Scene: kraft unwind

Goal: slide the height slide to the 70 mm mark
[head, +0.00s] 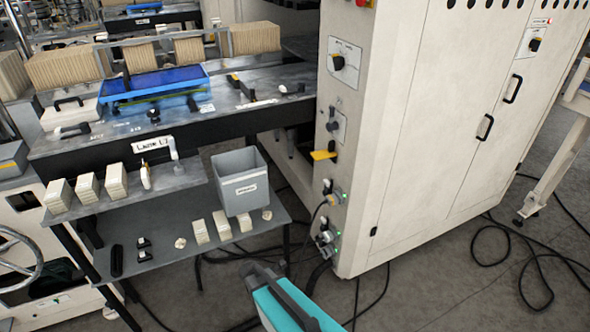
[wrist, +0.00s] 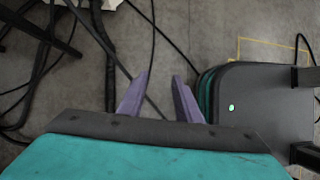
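I cannot make out for certain which part is the height slide, and no 70 mm mark is readable. On the grey worktable (head: 215,104) in the head view, a black lever-like part (head: 241,87) sits right of a blue tray (head: 152,84). A small dark knob (head: 153,115) and a black handle (head: 72,130) sit near the table's front edge. My gripper (wrist: 160,78) shows in the wrist view as two purple fingers, apart, with nothing between them. It points at the bare floor and cables, away from the table.
The cream cabinet (head: 440,130) stands right of the table, with a yellow handle (head: 323,155) and lit plugs on its side. A grey bin (head: 240,183) and several pale blocks stand on the lower shelf (head: 170,240). Black cables (head: 530,270) lie on the floor.

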